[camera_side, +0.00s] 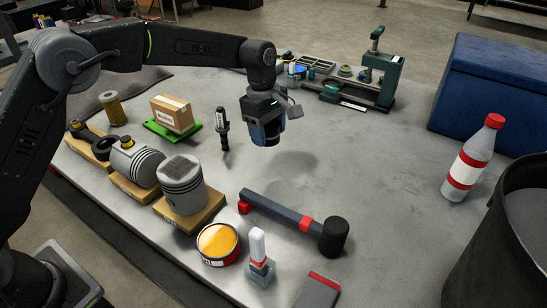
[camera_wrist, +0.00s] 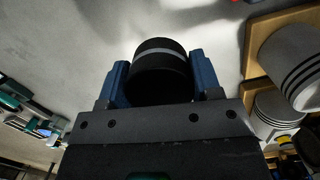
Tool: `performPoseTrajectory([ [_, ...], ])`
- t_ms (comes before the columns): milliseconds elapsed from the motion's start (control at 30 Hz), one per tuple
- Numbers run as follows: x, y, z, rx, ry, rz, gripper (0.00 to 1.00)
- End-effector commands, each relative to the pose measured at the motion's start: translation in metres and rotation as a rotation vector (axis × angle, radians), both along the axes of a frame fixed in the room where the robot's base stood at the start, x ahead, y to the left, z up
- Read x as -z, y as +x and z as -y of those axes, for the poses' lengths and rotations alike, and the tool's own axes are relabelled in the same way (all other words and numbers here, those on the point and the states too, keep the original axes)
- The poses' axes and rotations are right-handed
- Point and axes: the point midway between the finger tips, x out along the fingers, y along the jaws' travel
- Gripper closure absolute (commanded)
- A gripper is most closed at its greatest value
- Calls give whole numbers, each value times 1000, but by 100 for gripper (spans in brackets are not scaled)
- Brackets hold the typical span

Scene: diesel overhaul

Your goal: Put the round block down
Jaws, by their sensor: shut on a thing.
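In the wrist view, my gripper (camera_wrist: 160,82) has its two blue fingers closed on the sides of a black round block (camera_wrist: 162,68) with a pale grey band. In the side view, my gripper (camera_side: 264,125) points down above the middle of the grey table (camera_side: 300,165). The dark round block (camera_side: 266,139) shows just below the fingers there, partly hidden by them. A soft shadow lies on the table below and to the right, and the block appears to be held clear of the surface.
A hammer (camera_side: 290,215) lies in front. A dark injector-like part (camera_side: 222,128) stands left of my gripper. A green fixture (camera_side: 385,80) is behind. A bottle (camera_side: 472,160) stands right. Table between gripper and bottle is clear.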

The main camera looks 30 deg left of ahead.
Motion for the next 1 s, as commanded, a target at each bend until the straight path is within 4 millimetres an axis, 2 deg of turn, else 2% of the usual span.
performPoseTrajectory([
  [100,1,19,-7,-20,-2,5,96],
  [300,7,33,-14,-35,-2,4,96],
  [533,40,35,-15,-38,-1,2,96],
  [767,59,35,-15,-37,-1,5,96],
  [1000,93,35,-15,-37,-1,4,96],
])
